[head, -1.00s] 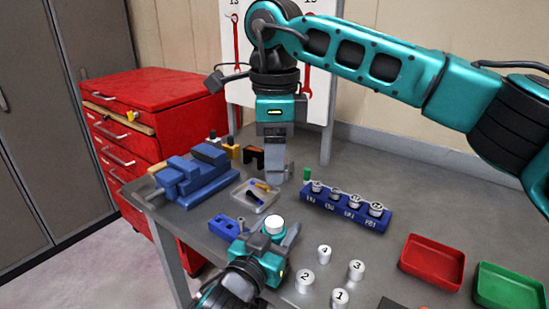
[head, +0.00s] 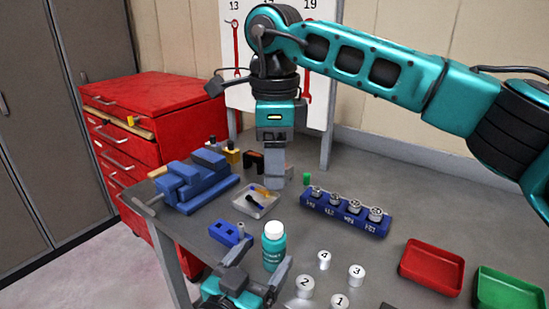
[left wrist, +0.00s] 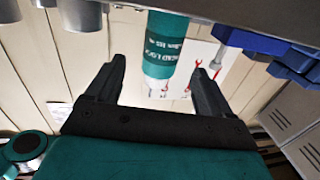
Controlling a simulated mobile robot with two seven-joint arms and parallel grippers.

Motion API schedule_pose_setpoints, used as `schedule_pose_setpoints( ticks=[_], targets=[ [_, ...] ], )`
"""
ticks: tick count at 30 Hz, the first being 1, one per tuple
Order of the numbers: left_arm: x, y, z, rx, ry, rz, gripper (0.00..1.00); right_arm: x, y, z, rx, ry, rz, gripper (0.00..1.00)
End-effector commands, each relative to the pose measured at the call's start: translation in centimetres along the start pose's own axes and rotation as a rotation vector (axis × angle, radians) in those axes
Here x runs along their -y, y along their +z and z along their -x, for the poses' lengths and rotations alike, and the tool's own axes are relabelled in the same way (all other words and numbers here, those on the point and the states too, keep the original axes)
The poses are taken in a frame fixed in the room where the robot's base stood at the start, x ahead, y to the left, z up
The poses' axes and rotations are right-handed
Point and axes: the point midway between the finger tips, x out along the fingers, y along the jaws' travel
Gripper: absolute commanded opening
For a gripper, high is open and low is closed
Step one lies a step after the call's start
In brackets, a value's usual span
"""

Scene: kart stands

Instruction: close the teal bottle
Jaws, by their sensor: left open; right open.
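The teal bottle (head: 273,252) stands upright near the front of the grey bench. A white, cap-like top (head: 274,230) sits on it; I cannot tell how tightly. The bottle also shows in the left wrist view (left wrist: 165,45), upside down there, beyond and between the fingers. My left gripper (head: 264,256) is open, on the near side of the bottle, its fingers pointing toward it. It also shows in the left wrist view (left wrist: 158,68). My right gripper (head: 275,172) is open and empty, pointing down further back, beside the small tray.
A blue socket rack (head: 345,214) stands right of the small tray (head: 247,203). Several white numbered cylinders (head: 305,287) stand right of the bottle. A blue block (head: 226,233) and blue vise (head: 195,185) are left. Red (head: 432,267) and green (head: 508,292) trays lie far right.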

Motion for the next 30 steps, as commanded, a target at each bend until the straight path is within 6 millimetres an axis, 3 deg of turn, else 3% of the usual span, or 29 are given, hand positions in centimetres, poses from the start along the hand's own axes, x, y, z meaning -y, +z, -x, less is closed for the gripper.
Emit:
schedule_pose_setpoints(
  ticks=[3,10,30],
  targets=[
    [0.0,0.1,2.4,0.003,0.0,0.001,0.82,0.0,0.0,0.0,0.0,0.0,0.0,0.63],
    [0.0,0.1,5.2,0.001,0.0,0.0,0.82,0.0,0.0,0.0,0.0,0.0,0.0,0.63],
    [0.0,0.0,5.8,0.0,0.0,0.0,0.82,0.0,0.0,0.0,0.0,0.0,0.001,0.63]
  ],
)
